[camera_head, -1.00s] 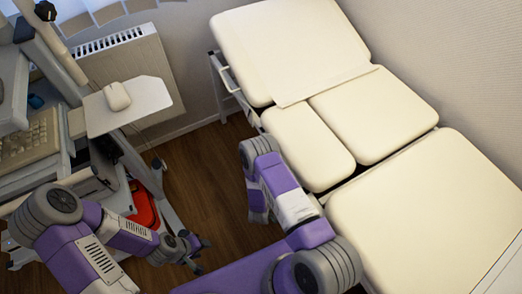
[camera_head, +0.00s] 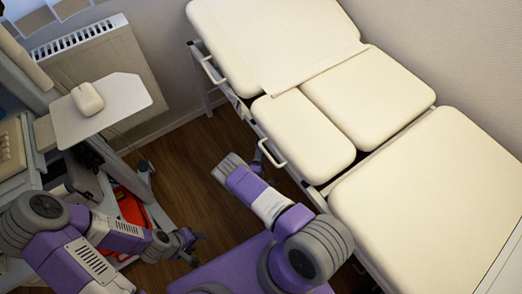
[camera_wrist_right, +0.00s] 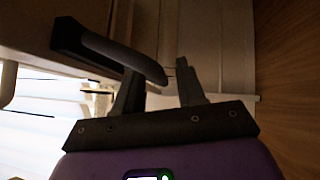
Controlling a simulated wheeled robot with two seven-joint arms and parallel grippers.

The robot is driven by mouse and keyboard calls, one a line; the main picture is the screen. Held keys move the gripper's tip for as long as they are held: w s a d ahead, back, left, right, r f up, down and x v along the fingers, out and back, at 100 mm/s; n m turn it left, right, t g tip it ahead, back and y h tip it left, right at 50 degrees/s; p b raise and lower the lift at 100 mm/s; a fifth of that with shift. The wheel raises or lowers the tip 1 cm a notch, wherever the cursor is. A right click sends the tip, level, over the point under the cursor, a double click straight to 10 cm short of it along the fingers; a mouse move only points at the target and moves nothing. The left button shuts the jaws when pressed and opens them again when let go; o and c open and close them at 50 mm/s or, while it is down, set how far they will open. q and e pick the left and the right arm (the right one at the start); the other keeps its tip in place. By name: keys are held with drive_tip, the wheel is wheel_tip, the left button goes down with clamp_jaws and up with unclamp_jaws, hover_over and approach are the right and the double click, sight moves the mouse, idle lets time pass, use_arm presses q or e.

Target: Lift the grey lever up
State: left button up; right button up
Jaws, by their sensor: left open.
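The grey lever (camera_wrist_right: 125,55) shows in the right wrist view as a dark curved bar, running from a block at upper left down to a rounded end. My right gripper (camera_wrist_right: 160,80) is open, with its two dark fingers apart. The lever's rounded end appears between the fingers in the picture; I cannot tell whether they touch. In the head view the lever is not clearly seen, and my right gripper is mostly hidden by the arm and bed edge. My left gripper (camera_head: 192,246) is open and empty at lower left, far from the bed.
The cream treatment bed (camera_head: 420,200) fills the right side, with white side handles (camera_head: 272,154). A trolley with a shelf (camera_head: 120,105) and white mouse (camera_head: 88,99) stands left, a red object (camera_head: 132,208) low on it. A radiator (camera_head: 110,60) is behind. Wooden floor (camera_head: 190,180) lies between.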

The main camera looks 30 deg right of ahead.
drive_tip(key=shift+w+d, duration=0.4)
clamp_jaws()
